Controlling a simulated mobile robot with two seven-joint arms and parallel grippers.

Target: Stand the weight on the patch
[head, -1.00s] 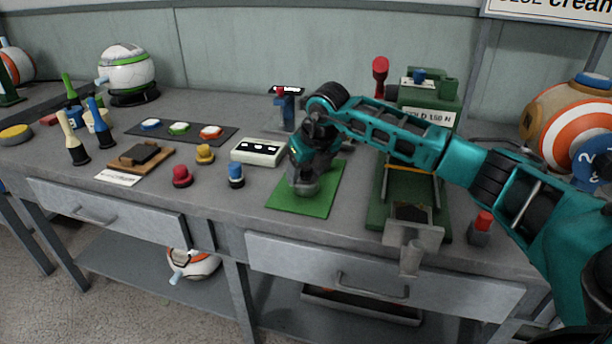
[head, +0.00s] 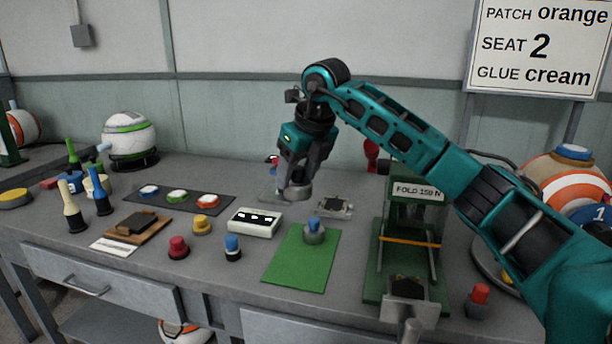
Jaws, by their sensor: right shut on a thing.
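My right gripper (head: 295,188) is shut on a grey, rounded metal piece (head: 298,194), which looks like the weight; the fingers hide part of it. It is behind the green mat (head: 290,270), near a pale, see-through plate (head: 270,188). I cannot tell whether the piece touches anything below. A grey-based piece with a blue knob (head: 314,230) stands upright on the mat. My left gripper is not in view.
A small dark-topped device (head: 333,207) lies behind the mat.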

